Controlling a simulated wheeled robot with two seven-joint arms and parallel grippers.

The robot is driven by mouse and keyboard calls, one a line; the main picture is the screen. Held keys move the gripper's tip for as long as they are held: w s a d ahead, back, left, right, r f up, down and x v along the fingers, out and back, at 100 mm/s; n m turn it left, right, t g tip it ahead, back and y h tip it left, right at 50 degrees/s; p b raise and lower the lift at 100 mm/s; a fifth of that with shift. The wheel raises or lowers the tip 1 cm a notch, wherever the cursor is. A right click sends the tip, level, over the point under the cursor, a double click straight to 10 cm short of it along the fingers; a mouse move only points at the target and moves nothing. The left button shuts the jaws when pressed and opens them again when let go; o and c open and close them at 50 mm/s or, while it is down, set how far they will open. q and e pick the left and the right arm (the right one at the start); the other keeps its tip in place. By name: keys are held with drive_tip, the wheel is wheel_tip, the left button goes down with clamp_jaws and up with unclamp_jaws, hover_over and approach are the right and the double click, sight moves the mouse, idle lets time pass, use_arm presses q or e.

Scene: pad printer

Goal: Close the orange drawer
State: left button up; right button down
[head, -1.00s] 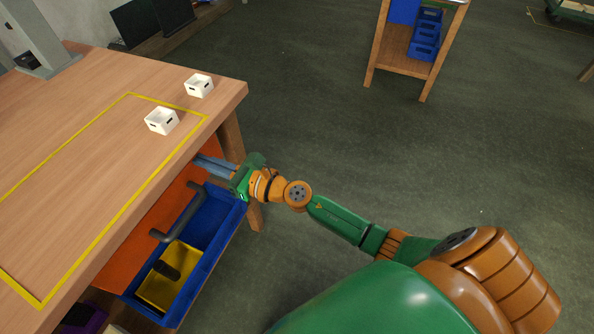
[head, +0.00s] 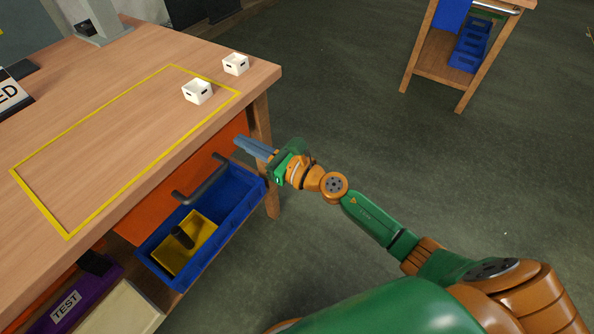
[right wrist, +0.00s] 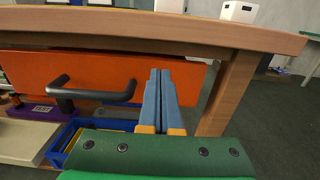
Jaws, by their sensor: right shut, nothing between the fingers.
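The orange drawer (head: 157,203) sits under the front edge of the wooden table, with a dark bar handle (head: 202,180) on its front. In the head view its front lies close under the tabletop edge, and no open drawer interior shows. In the right wrist view the orange front (right wrist: 30,69) spans the left and middle below the tabletop. My right gripper (head: 238,140) is shut and empty, its blue fingers pointing at the drawer's right end, right of the handle. I cannot tell whether the fingertips touch the front. My left gripper is out of view.
A blue bin (head: 249,187) with a yellow piece (head: 203,239) inside is below the drawer. A table leg (head: 263,125) stands close to my right gripper. Two white boxes (head: 197,91) (head: 235,64) are on the tabletop (head: 120,130). Open floor lies to the right.

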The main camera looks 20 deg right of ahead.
drive_tip(key=b+v, duration=0.2)
drive_tip(key=v, duration=0.7)
drive_tip(key=d+f+m+h, duration=0.3)
drive_tip(key=d+f+m, duration=0.2)
drive_tip(key=f+m, duration=0.3)
drive_tip(key=d+f+m+h, duration=0.4)
drive_tip(key=f+m, duration=0.3)
drive_tip(key=s+d+f+m+g+h, duration=0.2)
drive_tip(key=s+f+m+g, duration=0.2)
drive_tip(key=s+f+m, duration=0.65)
drive_tip(key=s+d+f+m+g+h, duration=0.2)
drive_tip(key=s+d+f+m+g, duration=0.15)
drive_tip(key=s+f+m, duration=0.7)
drive_tip(key=s+a+f+m+g, duration=0.45)
drive_tip(key=s+f, duration=0.35)
drive_tip(key=s, duration=0.2)
use_arm(q)
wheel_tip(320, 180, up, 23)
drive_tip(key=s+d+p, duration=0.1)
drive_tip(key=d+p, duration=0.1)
drive_tip(key=p, duration=2.3)
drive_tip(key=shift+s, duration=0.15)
use_arm(e)
wheel_tip(320, 180, up, 25)
drive_tip(key=s+a+g, duration=0.1)
drive_tip(key=s+a, duration=0.1)
drive_tip(key=shift+s+g, duration=0.3)
drive_tip(key=shift+s, duration=0.1)
drive_tip(key=shift+a, duration=0.1)
